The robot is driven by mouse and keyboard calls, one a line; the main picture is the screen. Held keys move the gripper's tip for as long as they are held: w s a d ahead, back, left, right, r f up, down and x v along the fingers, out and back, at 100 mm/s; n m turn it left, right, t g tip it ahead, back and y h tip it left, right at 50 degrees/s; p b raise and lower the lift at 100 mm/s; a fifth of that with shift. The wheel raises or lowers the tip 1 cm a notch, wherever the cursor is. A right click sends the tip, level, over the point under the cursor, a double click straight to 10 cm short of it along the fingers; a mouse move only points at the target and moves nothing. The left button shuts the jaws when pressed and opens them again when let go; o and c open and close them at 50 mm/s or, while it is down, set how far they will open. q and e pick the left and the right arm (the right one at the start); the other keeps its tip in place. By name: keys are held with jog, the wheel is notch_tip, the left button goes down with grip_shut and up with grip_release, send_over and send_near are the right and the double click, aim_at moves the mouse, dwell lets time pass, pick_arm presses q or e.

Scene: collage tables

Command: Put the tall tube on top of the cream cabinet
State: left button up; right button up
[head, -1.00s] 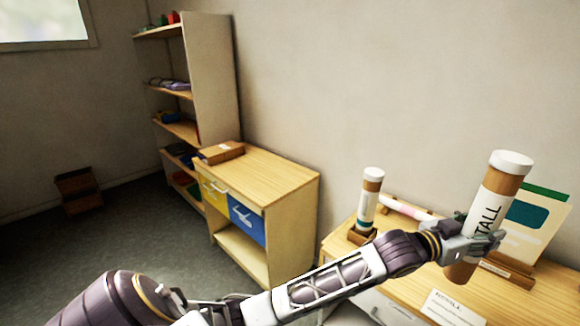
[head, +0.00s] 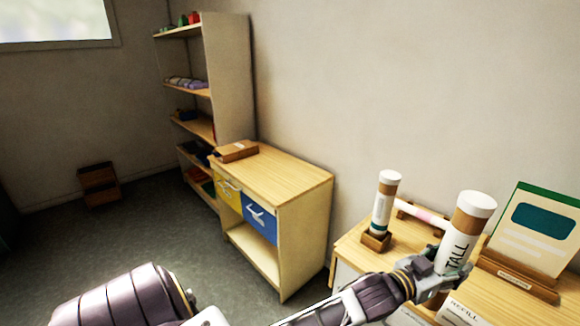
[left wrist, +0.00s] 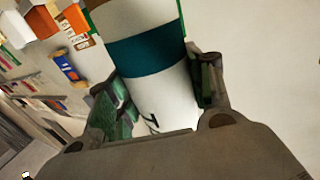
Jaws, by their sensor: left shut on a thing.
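The tall tube (head: 468,222), brown with a white cap and a white label reading TALL, stands nearly upright in my left gripper (head: 436,268) above the right-hand table. In the left wrist view the tube (left wrist: 150,60) shows a teal band and lies between both fingers of the left gripper (left wrist: 160,95), which is shut on it. The cream cabinet (head: 306,225) stands at the middle, with a light wood top (head: 275,175), a yellow drawer and a blue drawer. The tube is to the right of the cabinet, apart from it. My right gripper is not in view.
A brown box (head: 236,151) lies on the cabinet top's far left end; the rest is clear. A shorter tube (head: 384,205) stands in a wooden holder on the right-hand table (head: 352,248). A green-edged card (head: 540,225) stands behind. A tall shelf (head: 230,80) adjoins the cabinet.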

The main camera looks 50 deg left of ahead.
pick_arm(q)
jog(key=s+a+f+n+y, duration=0.1)
jog(key=s+a+f+y, duration=0.1)
jog(key=f, duration=0.4)
jog(key=s+a+f+n+t+y, duration=0.1)
jog(key=s+a+f+n+y, duration=0.1)
jog(key=s+a+f, duration=0.2)
jog(key=s+a+f+n+y, duration=0.1)
jog(key=s+a+f+y, duration=0.1)
jog(key=a+f, duration=0.6)
jog(key=shift+s+f+y, duration=0.4)
jog(key=shift+s+f, duration=0.25)
jog(key=shift+s, duration=0.15)
dwell(0.3)
